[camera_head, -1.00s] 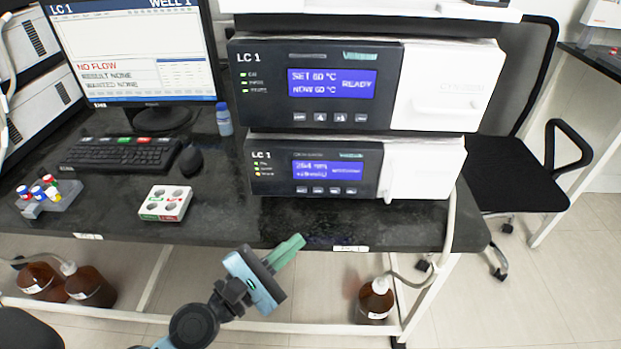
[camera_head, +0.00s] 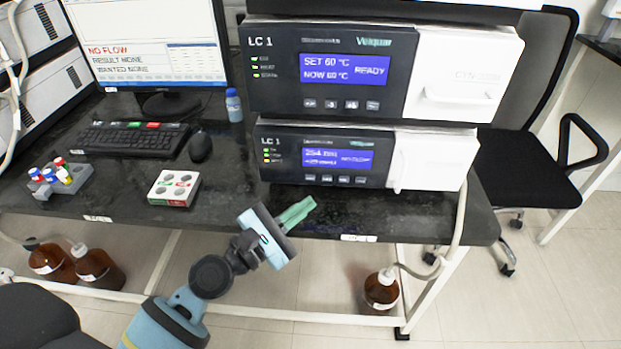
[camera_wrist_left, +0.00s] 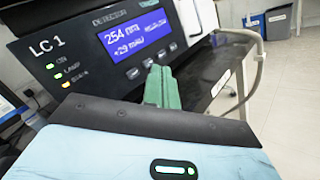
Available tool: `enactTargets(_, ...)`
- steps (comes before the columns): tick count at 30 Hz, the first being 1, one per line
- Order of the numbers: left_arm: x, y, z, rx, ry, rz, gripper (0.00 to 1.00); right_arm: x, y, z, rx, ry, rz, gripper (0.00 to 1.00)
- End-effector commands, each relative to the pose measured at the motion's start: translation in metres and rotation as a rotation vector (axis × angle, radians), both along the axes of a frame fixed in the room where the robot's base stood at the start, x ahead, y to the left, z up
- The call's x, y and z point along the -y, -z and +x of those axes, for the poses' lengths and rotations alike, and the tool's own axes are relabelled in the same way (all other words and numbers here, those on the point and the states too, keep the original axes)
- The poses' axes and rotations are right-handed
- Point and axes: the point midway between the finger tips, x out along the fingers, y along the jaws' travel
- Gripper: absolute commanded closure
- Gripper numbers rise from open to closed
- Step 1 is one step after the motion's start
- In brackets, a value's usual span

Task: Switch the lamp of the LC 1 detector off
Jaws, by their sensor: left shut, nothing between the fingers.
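The LC 1 detector (camera_head: 325,155) is the lower dark-fronted unit on the bench in the head view, with a blue screen, a row of small buttons below it and indicator lights at left. In the left wrist view the detector (camera_wrist_left: 75,72) reads 254 nm; the light beside LAMP (camera_wrist_left: 57,70) is lit. My left gripper (camera_head: 308,204) is shut and empty, its green fingers just in front of and below the detector's front. My right gripper is not in view.
Another LC 1 unit (camera_head: 320,75), showing 60 °C and READY, sits above the detector. A white four-well block (camera_head: 173,188), a mouse (camera_head: 200,146), a keyboard (camera_head: 130,140) and a monitor (camera_head: 150,50) are to the left. Brown bottles (camera_head: 381,290) stand below the bench.

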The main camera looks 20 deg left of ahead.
Motion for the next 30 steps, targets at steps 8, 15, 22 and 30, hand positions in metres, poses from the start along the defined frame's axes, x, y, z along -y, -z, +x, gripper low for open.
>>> enactTargets(8, -0.008, 0.0, 0.027, 0.0, -0.001, 0.0, 1.0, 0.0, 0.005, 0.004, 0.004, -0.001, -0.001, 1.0)
enactTargets(15, -0.01, 0.0, 0.035, 0.0, 0.0, -0.001, 1.0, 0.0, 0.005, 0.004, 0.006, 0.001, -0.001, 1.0)
enactTargets(22, -0.01, -0.001, 0.035, 0.0, 0.0, -0.001, 1.0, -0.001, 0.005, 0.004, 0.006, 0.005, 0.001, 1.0)
enactTargets(30, -0.01, 0.0, 0.035, 0.0, 0.0, -0.001, 1.0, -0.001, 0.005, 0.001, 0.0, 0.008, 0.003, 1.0)
